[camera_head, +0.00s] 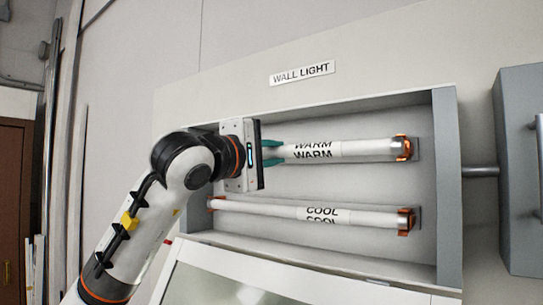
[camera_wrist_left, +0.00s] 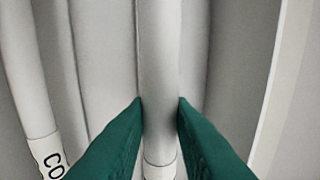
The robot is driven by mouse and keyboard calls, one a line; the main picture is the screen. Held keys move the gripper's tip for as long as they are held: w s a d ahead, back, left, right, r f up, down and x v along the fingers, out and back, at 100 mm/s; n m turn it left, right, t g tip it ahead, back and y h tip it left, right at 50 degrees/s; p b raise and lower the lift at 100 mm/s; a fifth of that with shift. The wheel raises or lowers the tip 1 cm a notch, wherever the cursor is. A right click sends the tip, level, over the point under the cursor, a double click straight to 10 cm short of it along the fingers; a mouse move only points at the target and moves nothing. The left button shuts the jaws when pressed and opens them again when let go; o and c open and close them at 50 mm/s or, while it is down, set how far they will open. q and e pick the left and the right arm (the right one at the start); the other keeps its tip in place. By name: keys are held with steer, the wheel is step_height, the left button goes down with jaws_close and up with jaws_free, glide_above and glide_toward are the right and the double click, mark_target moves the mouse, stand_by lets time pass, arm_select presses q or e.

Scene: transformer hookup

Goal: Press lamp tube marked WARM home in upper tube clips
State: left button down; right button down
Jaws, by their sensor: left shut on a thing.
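The lamp tube marked WARM (camera_head: 358,149) lies roughly level in the upper part of the wall light box. Its right end is at the upper right copper clip (camera_head: 404,148). Its left end and any clip there are hidden behind my left gripper (camera_head: 272,153). That gripper's green fingers are shut on the tube, left of the label. In the left wrist view, the tube (camera_wrist_left: 158,60) runs between the two green fingertips (camera_wrist_left: 160,102). How deep the tube sits in the clips cannot be told. My right gripper is not in view.
The tube marked COOL (camera_head: 270,209) sits below in copper clips (camera_head: 405,221). The box's grey right wall (camera_head: 447,190) bounds the space. A grey cabinet (camera_head: 519,170) stands further right. A WALL LIGHT sign (camera_head: 302,73) is above, and a tilted pale panel (camera_head: 215,275) is below.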

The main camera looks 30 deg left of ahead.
arm_select(q)
steer(key=c, duration=2.2)
jaws_free()
steer(key=shift+w+d+p, duration=0.2)
steer(key=shift+w+p, duration=0.4)
steer(key=shift+w, duration=1.05)
steer(key=c, duration=1.2)
jaws_free()
steer(key=shift+w, duration=0.15)
steer(key=shift+s+a+f+b, duration=0.15)
steer(key=shift+s+b, duration=0.45)
steer(key=shift+s, duration=0.6)
steer(key=shift+s+a+b, duration=0.15)
steer(key=shift+s+b, duration=0.25)
steer(key=shift+s, duration=1)
